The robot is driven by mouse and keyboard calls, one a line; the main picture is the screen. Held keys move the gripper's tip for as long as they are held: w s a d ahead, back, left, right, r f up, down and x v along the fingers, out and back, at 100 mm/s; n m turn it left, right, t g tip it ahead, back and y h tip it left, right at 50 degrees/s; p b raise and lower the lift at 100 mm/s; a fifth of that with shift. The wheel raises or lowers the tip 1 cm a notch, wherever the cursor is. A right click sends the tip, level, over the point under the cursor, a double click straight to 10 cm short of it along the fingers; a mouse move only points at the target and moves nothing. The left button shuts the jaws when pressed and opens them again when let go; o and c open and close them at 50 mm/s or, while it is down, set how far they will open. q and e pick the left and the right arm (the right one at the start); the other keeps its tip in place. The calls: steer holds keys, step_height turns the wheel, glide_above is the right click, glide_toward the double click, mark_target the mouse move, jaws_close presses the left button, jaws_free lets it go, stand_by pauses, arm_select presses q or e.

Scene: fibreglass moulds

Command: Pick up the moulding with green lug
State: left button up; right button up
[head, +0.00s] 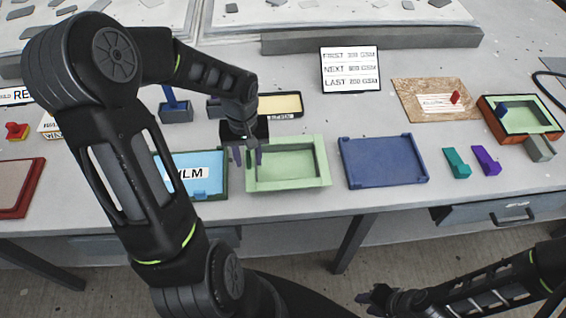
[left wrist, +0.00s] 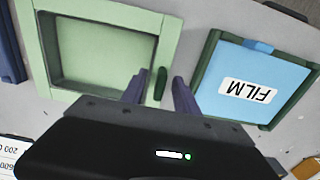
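A pale green rectangular tray-like moulding (head: 318,172) lies on the table near the middle, and it fills the upper left of the left wrist view (left wrist: 107,92). A dark green lug (left wrist: 160,84) stands at its edge on the side toward the film tray. My left gripper (head: 247,157) points down over that edge. Its two purple-grey fingers are apart, and in the left wrist view (left wrist: 159,93) the lug shows between them. Whether they touch it I cannot tell. My right gripper (head: 378,297) hangs low in front of the table, empty as far as I see.
A green-framed blue tray labelled FILM (head: 208,188) lies close to the left of the moulding. A flat blue tray (head: 382,162) is to its right. Teal (head: 456,162) and purple (head: 486,160) blocks and an orange mould (head: 521,125) lie further right. A lettered sign (head: 350,69) stands behind.

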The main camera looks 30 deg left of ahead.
arm_select(q)
steer(key=shift+c, duration=0.5)
jaws_close()
